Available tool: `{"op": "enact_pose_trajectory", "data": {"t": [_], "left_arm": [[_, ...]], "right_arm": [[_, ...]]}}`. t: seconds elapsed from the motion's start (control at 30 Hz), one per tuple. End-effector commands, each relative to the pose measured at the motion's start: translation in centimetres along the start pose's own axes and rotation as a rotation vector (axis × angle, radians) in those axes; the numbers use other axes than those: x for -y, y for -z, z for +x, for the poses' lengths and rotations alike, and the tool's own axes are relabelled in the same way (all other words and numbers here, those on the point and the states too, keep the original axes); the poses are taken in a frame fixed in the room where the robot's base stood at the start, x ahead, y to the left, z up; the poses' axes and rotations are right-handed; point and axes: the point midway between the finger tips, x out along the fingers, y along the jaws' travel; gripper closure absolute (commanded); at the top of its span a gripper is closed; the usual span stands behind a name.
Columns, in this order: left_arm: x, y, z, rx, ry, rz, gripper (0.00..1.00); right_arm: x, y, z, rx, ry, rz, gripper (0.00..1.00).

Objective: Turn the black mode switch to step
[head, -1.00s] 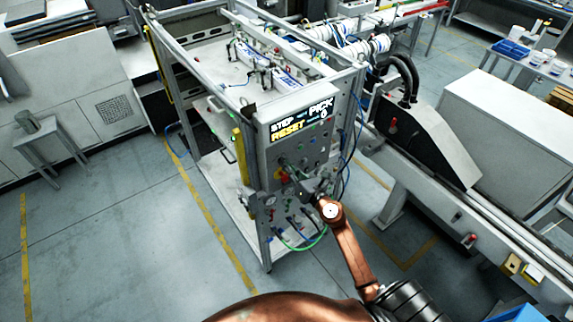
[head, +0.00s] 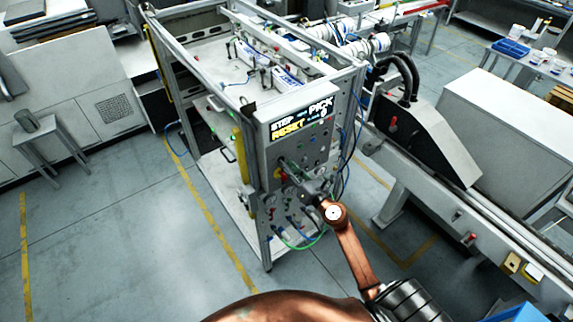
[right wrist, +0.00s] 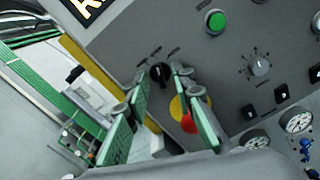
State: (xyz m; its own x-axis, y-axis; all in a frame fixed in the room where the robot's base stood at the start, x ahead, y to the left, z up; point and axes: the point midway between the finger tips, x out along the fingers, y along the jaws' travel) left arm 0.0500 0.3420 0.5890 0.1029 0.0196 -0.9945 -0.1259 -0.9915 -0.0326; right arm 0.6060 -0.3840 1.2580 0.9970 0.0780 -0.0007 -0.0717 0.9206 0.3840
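The grey control panel (head: 322,143) stands on the front of the framed station. In the right wrist view a black rotary switch (right wrist: 160,72) with small labels around it sits on the panel. I cannot read those labels. My right gripper (right wrist: 155,92) is open, its green-padded fingers on either side of the switch in the picture. The switch shows in the gap just beyond the fingertips; I cannot tell whether they touch it. In the head view my right gripper (head: 296,175) is at the panel's lower left and hides the switch. My left gripper is not in view.
A red button (right wrist: 189,122) on a yellow base lies close beside the right finger. A green button (right wrist: 215,21), a grey dial (right wrist: 260,65), small black switches and gauges (right wrist: 298,120) are farther right. The panel display (head: 302,119) reads STEP, PICK and RESET.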

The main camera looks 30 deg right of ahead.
Motion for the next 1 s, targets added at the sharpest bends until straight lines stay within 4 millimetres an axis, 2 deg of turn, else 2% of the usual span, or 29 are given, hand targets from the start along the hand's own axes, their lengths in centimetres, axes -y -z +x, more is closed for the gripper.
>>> {"op": "enact_pose_trajectory", "data": {"t": [0.3, 0.5, 0.7, 1.0], "left_arm": [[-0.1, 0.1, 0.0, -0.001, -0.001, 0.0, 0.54], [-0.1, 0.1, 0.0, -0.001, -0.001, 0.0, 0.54], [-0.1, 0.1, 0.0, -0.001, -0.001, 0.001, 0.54], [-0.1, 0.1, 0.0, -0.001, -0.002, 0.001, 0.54]], "right_arm": [[0.1, 0.2, -6.6, -0.003, 0.002, 0.001, 0.77], [0.0, 0.1, -9.6, -0.003, 0.002, 0.0, 0.77], [0.0, 0.1, -10.7, -0.001, 0.0, -0.001, 0.77], [0.0, 0.0, -10.7, -0.001, 0.0, -0.001, 0.77]]}}
